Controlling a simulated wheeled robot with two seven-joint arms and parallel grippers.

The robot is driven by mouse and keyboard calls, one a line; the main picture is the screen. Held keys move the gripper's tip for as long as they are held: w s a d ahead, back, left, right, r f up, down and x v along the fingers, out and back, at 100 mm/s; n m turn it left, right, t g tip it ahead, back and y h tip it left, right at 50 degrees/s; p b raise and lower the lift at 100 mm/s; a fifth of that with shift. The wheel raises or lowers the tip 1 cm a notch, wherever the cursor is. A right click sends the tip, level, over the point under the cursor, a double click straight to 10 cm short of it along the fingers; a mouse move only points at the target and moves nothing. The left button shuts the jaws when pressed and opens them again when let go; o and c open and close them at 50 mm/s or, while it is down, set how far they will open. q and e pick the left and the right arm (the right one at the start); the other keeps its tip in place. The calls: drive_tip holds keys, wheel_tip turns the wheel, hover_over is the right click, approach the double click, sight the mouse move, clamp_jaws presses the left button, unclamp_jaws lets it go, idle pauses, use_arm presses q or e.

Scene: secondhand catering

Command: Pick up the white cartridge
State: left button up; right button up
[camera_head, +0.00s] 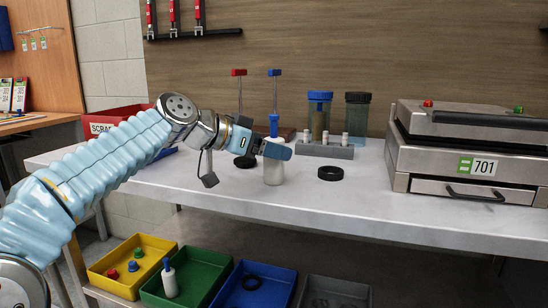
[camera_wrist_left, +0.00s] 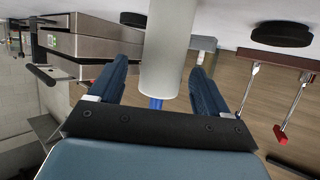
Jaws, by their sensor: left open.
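The white cartridge (camera_head: 274,174) stands upright on the light worktop near its front edge. Its upper part is partly hidden behind my left gripper (camera_head: 274,150), and a blue part shows above the fingers. In the left wrist view, where the scene appears upside down, the white cartridge (camera_wrist_left: 167,50) with a blue tip lies between the two blue fingers of my left gripper (camera_wrist_left: 162,80). The fingers are open, with a visible gap to the cartridge on each side. My right gripper is not in view.
Black rings (camera_head: 330,173) lie beside the cartridge on the worktop (camera_head: 365,195). Behind stand a grey block (camera_head: 325,151) with white pieces and lidded containers (camera_head: 319,112). A metal press (camera_head: 460,155) fills the right. Coloured bins (camera_head: 196,286) sit below; a red bin (camera_head: 120,114) is left.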

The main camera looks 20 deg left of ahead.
use_arm(q)
drive_tip(key=x, duration=0.3)
drive_tip(key=shift+w+d+f, duration=0.1)
drive_tip(key=shift+w+f, duration=0.1)
drive_tip(key=c, duration=1.1)
drive_tip(key=shift+r, duration=0.1)
